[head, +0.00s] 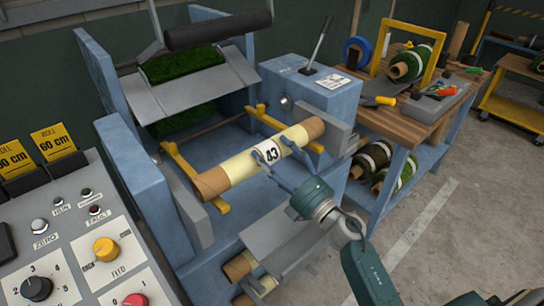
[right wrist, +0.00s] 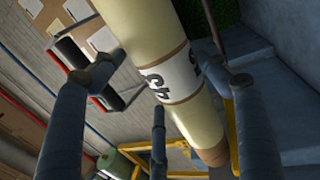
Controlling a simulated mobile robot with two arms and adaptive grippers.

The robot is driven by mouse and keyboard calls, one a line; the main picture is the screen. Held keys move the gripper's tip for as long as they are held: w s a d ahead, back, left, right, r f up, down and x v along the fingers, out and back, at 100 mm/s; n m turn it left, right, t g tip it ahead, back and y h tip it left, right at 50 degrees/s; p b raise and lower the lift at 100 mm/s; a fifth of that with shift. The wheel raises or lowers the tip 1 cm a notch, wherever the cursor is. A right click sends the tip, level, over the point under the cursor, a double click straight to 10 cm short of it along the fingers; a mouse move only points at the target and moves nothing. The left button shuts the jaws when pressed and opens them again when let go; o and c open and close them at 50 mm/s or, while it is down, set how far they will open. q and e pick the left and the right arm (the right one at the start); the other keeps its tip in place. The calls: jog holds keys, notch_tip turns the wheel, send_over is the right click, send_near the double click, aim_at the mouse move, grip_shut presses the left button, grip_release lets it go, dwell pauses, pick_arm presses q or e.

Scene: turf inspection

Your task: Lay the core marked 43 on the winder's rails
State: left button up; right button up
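The core marked 43 (head: 240,170) is a pale yellow tube with brown ends and a white label. It lies across the winder, its ends over or near the two yellow rails (head: 183,162) (head: 318,148). I cannot tell whether it touches them. My right gripper (head: 270,160) reaches it from the front, with fingers on both sides of its middle, by the label. In the right wrist view the core (right wrist: 150,40) runs between the fingers (right wrist: 165,75), which appear closed against it. A yellow rail (right wrist: 235,135) shows beside its lower end. My left gripper is not in view.
The blue winder side wall (head: 115,120) stands left, and a blue box with a lever (head: 318,85) right. A dark roller (head: 215,30) hangs behind. More cores (head: 240,268) lie below in front. A control panel (head: 85,240) fills the lower left; a workbench (head: 400,118) stands right.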

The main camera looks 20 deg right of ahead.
jog(key=o, duration=0.3)
jog(key=shift+r, duration=0.1)
jog(key=shift+s+f, duration=0.15)
jog(key=shift+f, duration=0.1)
jog(key=v, duration=1.1)
jog(key=shift+s+d, duration=0.2)
jog(key=shift+s, duration=0.15)
